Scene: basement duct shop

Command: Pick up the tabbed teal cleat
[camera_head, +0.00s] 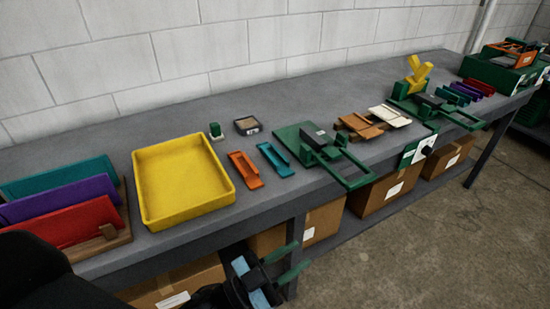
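A small teal-blue cleat (274,158) with a raised part lies flat on the grey bench, right of a similar orange-red piece (246,170). I take it for the tabbed teal cleat, though its tab is too small to make out clearly. My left gripper (287,263) is low at the bottom middle, in front of the bench edge and below its top. Its two green fingers are apart with nothing visible between them. It is well clear of the cleat. My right gripper is not in view.
A yellow tray (182,215) stands left of the pieces, and a rack (122,205) holding teal, purple and red sheets stands farther left. A green fixture (297,131) is just right of the cleat. Cardboard boxes (390,187) sit below the bench (215,98). Its back strip is mostly clear.

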